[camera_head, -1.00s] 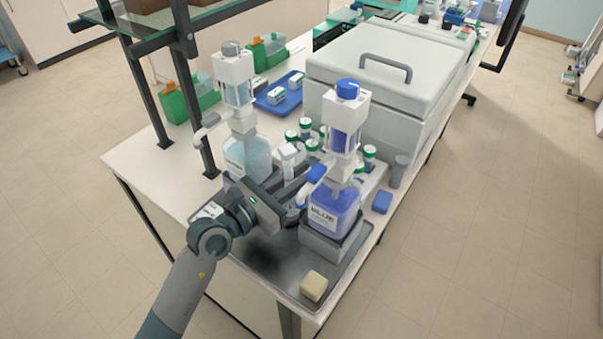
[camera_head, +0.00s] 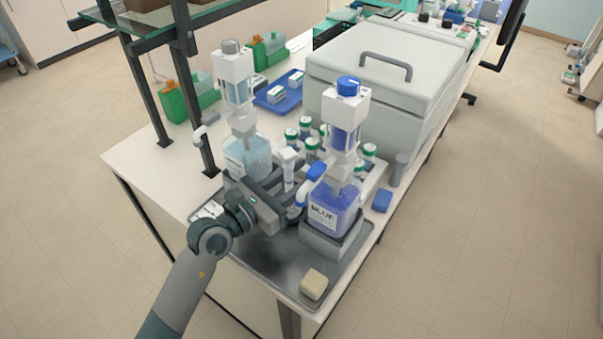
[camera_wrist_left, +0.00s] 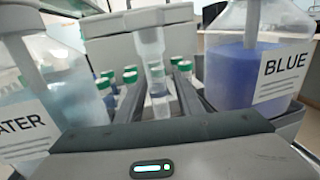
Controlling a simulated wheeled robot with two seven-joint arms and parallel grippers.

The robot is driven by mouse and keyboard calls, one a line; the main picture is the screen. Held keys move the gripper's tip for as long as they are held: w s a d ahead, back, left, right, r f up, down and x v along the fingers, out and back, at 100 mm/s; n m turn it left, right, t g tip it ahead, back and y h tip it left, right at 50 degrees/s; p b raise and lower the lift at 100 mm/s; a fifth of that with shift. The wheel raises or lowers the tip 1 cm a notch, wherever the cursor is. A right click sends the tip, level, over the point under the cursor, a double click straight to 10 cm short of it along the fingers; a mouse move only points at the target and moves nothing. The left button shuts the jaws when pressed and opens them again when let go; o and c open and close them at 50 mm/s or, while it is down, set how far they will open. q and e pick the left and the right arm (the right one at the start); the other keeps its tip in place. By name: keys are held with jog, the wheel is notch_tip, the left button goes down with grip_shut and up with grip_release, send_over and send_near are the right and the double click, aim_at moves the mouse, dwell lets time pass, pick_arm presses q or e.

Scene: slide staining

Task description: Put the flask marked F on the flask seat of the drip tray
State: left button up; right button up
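The flask (camera_head: 288,172) is a slim clear vessel with a pale top, between the two dispenser bottles. It also shows in the left wrist view (camera_wrist_left: 153,68), upright between my fingers; its F mark is not readable. My left gripper (camera_head: 283,188) reaches in from the front left, with its fingers on both sides of the flask; it appears shut on it. The grey drip tray (camera_head: 275,262) lies at the near end of the bench. I cannot pick out its flask seat; the gripper covers part of the tray. My right gripper is not in view.
The water bottle (camera_head: 250,157) stands left of the flask. The BLUE bottle (camera_head: 335,207) stands right on a grey block (camera_head: 325,244). Several green-capped jars (camera_wrist_left: 129,78) stand behind. A beige block (camera_head: 313,284) lies on the tray's near right corner.

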aim_at(286, 184)
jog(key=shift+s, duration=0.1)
